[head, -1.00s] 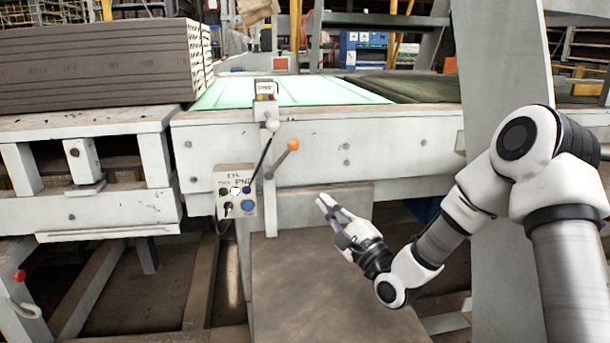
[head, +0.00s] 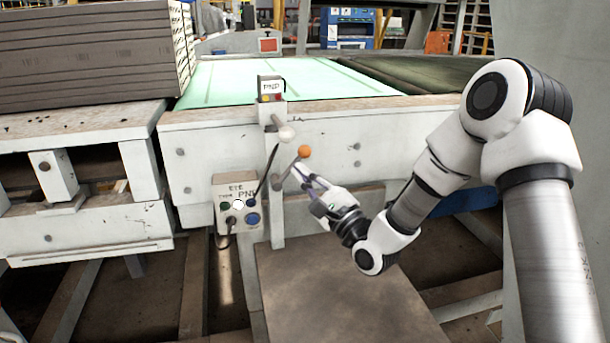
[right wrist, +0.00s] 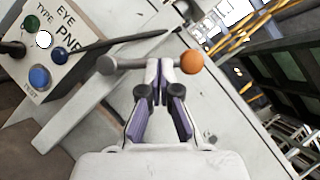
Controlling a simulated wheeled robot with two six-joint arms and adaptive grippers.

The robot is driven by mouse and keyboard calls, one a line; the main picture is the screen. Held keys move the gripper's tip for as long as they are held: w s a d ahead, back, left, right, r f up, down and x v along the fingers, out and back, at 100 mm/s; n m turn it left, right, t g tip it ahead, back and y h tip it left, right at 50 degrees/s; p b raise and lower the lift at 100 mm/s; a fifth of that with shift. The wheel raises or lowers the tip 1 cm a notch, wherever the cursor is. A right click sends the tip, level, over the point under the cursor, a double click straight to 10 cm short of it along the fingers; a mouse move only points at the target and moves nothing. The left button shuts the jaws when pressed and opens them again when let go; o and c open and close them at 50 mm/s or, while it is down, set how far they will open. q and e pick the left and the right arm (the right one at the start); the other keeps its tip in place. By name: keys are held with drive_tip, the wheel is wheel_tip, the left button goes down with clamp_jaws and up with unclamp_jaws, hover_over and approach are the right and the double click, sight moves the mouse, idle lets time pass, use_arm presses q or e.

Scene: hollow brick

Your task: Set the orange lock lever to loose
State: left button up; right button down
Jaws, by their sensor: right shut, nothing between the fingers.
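The orange-knobbed lock lever (head: 305,151) is on the front of the white machine frame, its short grey rod slanting up to the right to the round knob. In the right wrist view the orange knob (right wrist: 191,63) is just right of the fingertips, and its rod runs across to the left. My right gripper (head: 297,173) is shut and empty, its fingertips close below the knob, overlapping the rod in view. I cannot tell whether they touch it. It also shows in the right wrist view (right wrist: 160,68). My left gripper is not in view.
A brown plate (head: 340,300) lies below.

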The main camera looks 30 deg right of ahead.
idle(0.3)
drive_tip(key=shift+s+r+n+p, duration=0.1)
drive_tip(key=shift+r+n+p, duration=0.1)
drive_tip(key=shift+n+p, duration=0.25)
